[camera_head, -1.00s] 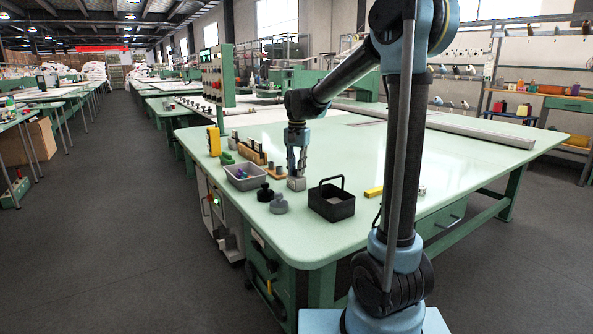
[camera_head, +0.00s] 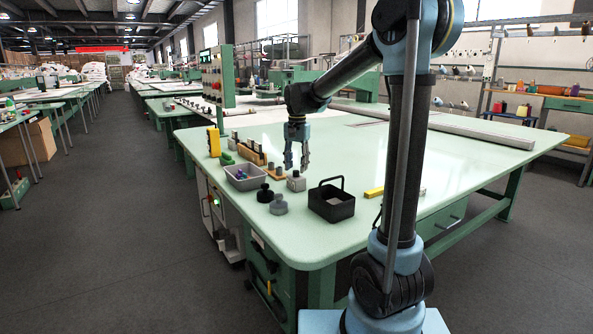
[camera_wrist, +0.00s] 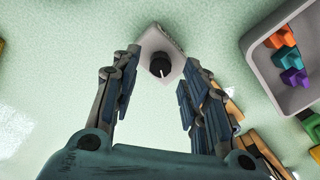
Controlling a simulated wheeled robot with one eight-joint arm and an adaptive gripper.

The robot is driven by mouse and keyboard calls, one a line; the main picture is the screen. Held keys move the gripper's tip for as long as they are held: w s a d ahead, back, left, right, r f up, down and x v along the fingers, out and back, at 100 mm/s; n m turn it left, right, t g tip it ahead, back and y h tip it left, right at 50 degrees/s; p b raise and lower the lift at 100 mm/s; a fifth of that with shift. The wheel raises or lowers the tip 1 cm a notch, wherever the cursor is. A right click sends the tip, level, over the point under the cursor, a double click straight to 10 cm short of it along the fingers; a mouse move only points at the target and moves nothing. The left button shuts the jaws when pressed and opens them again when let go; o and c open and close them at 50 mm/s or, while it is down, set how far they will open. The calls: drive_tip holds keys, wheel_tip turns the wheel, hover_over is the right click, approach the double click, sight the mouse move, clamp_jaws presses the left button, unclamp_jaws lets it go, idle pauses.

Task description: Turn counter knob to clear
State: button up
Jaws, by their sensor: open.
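The counter is a small light grey box (camera_head: 296,184) on the pale green table, between the grey tray and the black carrier. In the wrist view its white-grey body (camera_wrist: 151,43) carries a round black knob (camera_wrist: 160,64) with a short white mark toward the bottom of the picture. My gripper (camera_head: 297,166) is just above the counter. The fingers look clear of the knob.
A grey tray (camera_head: 244,183) with coloured pieces stands to the left, near a black weight-like piece (camera_head: 265,193) and a grey one (camera_head: 278,205). A black handled carrier (camera_head: 332,203) stands to the right. A yellow block (camera_head: 373,192) lies beyond it. The table's far middle is clear.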

wheel_tip(320, 180, up, 10)
idle(0.4)
drive_tip(key=shift+d+f, duration=0.1)
